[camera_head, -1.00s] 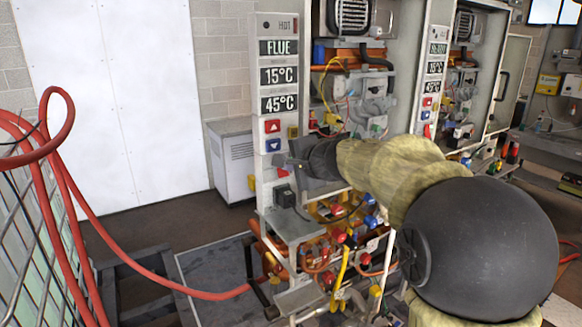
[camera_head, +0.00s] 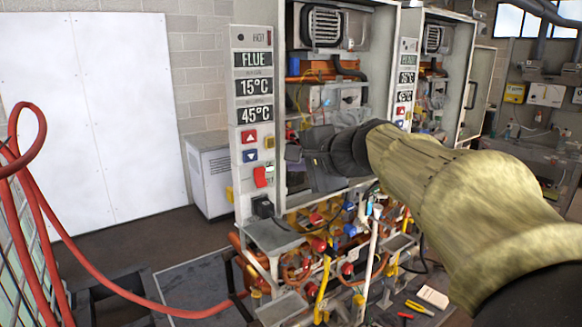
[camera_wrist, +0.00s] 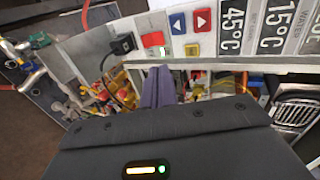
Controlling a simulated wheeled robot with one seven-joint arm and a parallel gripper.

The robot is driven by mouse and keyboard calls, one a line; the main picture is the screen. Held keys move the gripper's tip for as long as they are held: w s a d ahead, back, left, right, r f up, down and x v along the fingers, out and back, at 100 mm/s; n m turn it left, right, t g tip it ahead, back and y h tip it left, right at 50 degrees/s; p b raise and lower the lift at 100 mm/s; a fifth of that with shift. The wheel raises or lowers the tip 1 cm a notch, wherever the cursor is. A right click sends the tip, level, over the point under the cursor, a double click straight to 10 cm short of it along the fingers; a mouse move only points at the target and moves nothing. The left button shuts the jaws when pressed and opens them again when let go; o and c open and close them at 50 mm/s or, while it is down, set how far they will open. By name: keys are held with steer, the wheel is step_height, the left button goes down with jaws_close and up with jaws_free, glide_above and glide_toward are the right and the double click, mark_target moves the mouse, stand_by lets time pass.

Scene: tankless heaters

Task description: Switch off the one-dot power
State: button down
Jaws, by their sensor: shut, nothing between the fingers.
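The nearer heater has a pale control panel (camera_head: 240,190) with FLUE, 15°C and 45°C displays. Low on this panel is a red switch (camera_head: 262,176), which also shows in the wrist view (camera_wrist: 153,40). No one-dot mark is readable, so I cannot tell whether this is the one-dot power. My gripper (camera_head: 292,152) is right of the panel's edge, in front of the open cabinet, apart from the switch. In the wrist view its fingers (camera_wrist: 158,74) are together and empty, below the red switch in the picture.
Above the switch are a red arrow button (camera_head: 249,136), a blue arrow button (camera_head: 250,155) and a yellow square (camera_head: 269,142). A black plug (camera_head: 263,207) is below it. Pipes and valves crowd underneath. A second heater panel (camera_head: 405,75) stands behind. A red hose (camera_head: 95,265) loops at left.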

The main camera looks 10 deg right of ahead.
steer(key=shift+f, duration=0.1)
steer(key=s+f+n+g+h, duration=0.1)
steer(key=s+f+n+g, duration=0.15)
steer(key=f, duration=0.75)
steer(key=s+f+n+g+h, duration=0.2)
steer(key=s+f+g, duration=0.1)
steer(key=f, duration=0.7)
steer(key=s+f+n+g+h, duration=0.2)
steer(key=s+f+n+g, duration=0.2)
steer(key=s+f+n, duration=0.5)
steer(key=s+f, duration=0.5)
steer(key=f, duration=0.1)
steer(key=shift+d+f, duration=0.25)
steer(key=shift+f, duration=0.1)
